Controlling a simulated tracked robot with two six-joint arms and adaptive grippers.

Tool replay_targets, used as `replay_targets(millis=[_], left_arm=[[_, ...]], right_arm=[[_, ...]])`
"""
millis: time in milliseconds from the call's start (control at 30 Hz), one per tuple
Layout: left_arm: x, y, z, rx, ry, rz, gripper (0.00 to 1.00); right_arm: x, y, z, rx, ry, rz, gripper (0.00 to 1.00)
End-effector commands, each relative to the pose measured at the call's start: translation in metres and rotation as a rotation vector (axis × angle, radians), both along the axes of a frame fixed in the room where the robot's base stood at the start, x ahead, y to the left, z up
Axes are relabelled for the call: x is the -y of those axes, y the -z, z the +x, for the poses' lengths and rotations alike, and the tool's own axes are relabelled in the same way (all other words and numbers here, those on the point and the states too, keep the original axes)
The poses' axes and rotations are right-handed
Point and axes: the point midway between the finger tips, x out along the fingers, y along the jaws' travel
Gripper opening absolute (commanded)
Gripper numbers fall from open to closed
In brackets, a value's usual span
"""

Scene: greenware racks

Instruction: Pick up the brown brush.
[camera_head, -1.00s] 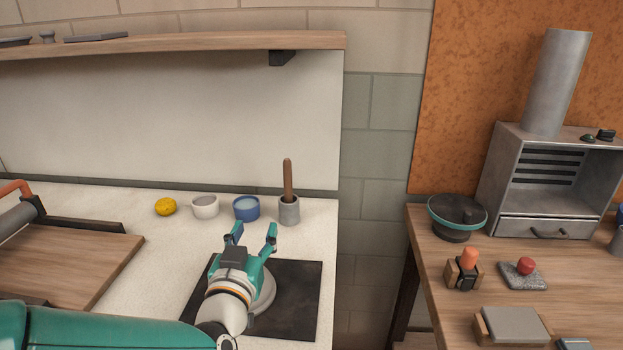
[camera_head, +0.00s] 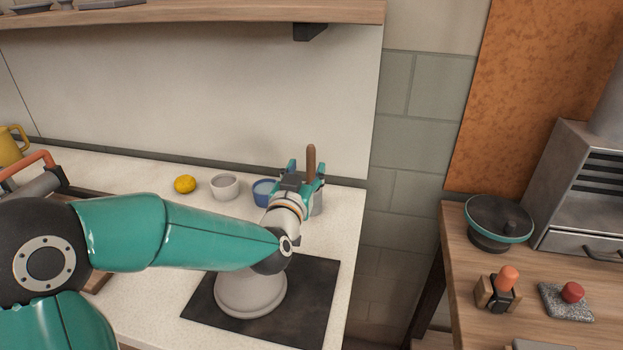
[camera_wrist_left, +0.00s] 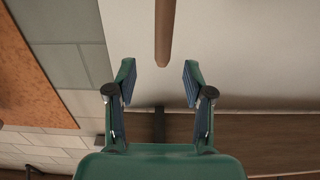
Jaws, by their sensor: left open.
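The brown brush (camera_head: 311,163) stands upright in a grey cup (camera_head: 318,204) at the back right of the white counter; only its handle shows. My left gripper (camera_head: 307,174) is at the brush handle in the head view and partly hides the cup. In the left wrist view the brush handle (camera_wrist_left: 164,32) lies beyond the open fingertips (camera_wrist_left: 157,72), roughly in line with the gap between them. The jaws are open and empty. My right gripper is not in view.
A blue cup (camera_head: 263,191), a white cup (camera_head: 225,186) and a yellow sponge-like lump (camera_head: 185,184) stand left of the gripper. A pale round piece (camera_head: 250,294) sits on a dark mat (camera_head: 312,306). A wooden shelf (camera_head: 200,12) hangs above. A wooden table (camera_head: 455,240) stands right, past a gap.

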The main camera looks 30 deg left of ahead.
Motion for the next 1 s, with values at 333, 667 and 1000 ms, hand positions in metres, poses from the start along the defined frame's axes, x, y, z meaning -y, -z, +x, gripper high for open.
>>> replay_targets(millis=[333, 667, 1000], left_arm=[[-0.007, -0.001, 0.027, 0.000, 0.001, 0.000, 0.52], [-0.020, -0.001, 0.066, 0.000, 0.002, 0.000, 0.52], [-0.020, -0.001, 0.068, 0.001, 0.003, 0.000, 0.39]], right_arm=[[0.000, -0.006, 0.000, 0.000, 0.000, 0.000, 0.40], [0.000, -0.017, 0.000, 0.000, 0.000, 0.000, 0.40], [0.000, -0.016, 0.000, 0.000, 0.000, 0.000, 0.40]])
